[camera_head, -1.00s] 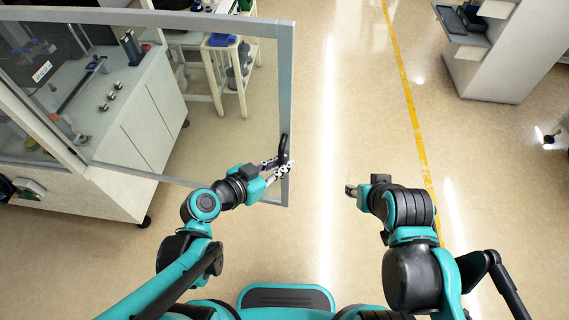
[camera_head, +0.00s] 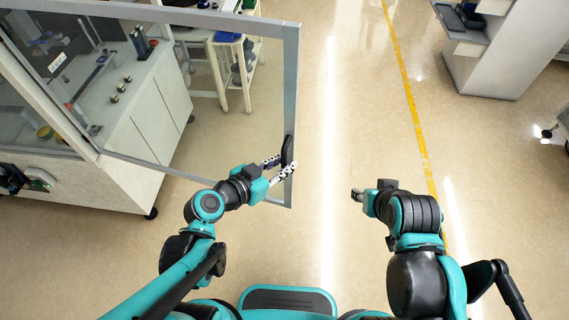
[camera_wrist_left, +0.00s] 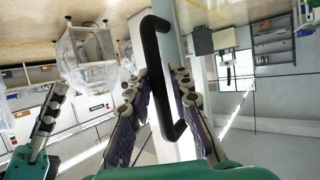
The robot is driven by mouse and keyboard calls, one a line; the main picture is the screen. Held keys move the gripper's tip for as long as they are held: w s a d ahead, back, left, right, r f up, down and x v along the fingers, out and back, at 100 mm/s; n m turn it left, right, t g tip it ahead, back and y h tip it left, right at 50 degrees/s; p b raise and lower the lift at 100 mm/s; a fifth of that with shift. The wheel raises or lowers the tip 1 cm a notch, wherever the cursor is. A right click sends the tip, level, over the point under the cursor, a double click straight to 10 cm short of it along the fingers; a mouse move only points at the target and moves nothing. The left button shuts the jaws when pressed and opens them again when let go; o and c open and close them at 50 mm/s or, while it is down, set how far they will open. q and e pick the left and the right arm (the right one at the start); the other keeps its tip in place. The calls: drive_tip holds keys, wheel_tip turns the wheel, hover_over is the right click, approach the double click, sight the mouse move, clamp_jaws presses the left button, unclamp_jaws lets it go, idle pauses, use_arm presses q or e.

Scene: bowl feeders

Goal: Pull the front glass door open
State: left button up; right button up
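The glass door (camera_head: 292,85) has a grey metal frame and stands swung out from the enclosure at the left of the head view. Its black bar handle (camera_head: 289,150) sits on the free edge; in the left wrist view the handle (camera_wrist_left: 158,75) runs between my fingers. My left gripper (camera_head: 286,166) is at the handle with one finger on each side; the fingers look spread, with small gaps beside the bar. In the wrist view the left gripper (camera_wrist_left: 160,90) fills the lower middle. My right gripper (camera_head: 357,194) is away from the door over open floor; its fingers are too small to judge.
A white cabinet (camera_head: 150,125) with small parts on top stands behind the door. A cream trolley (camera_head: 222,75) shows through the glass. A grey-white unit (camera_head: 490,65) stands at the upper right. The floor between, with a yellow line (camera_head: 405,90), is clear.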

use_arm(q)
drive_tip(key=shift+s, duration=0.1)
drive_tip(key=v, duration=1.2)
idle(0.4)
idle(0.4)
drive_tip(key=w+a+f+n+g+y+b, duration=0.1)
drive_tip(key=a+f+n+g+y+b, duration=0.1)
drive_tip(key=a+f+n+y, duration=0.5)
drive_tip(key=shift+w+a+n+g+y, duration=0.3)
drive_tip(key=shift+w+n+g+y, duration=0.1)
drive_tip(key=shift+g+y, duration=0.35)
drive_tip(key=shift+f, duration=0.1)
idle(0.3)
